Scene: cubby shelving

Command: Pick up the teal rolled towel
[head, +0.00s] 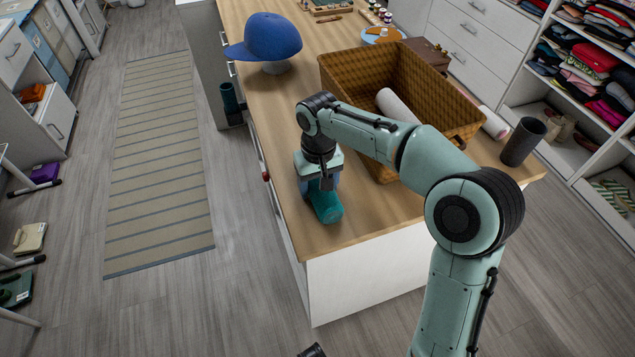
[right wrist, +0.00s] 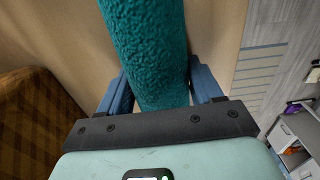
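The teal rolled towel (head: 327,207) lies near the front left corner of the wooden counter top. My right gripper (head: 320,184) points down over the towel, with its fingers around it. In the right wrist view the textured teal towel (right wrist: 150,45) runs between the two blue fingers of the right gripper (right wrist: 160,88). I see no gap between the fingers and the towel's sides. The towel's near end is hidden behind the gripper's palm. I cannot make out a gap between towel and counter. My left gripper is not in view.
A brown wicker basket (head: 345,76) with a pale roll (head: 397,106) inside stands just behind my right arm. A blue cap (head: 266,38) sits farther back on the counter (head: 285,140). A dark cup (head: 523,142) stands at the right. The floor left of the counter has a striped rug (head: 160,165).

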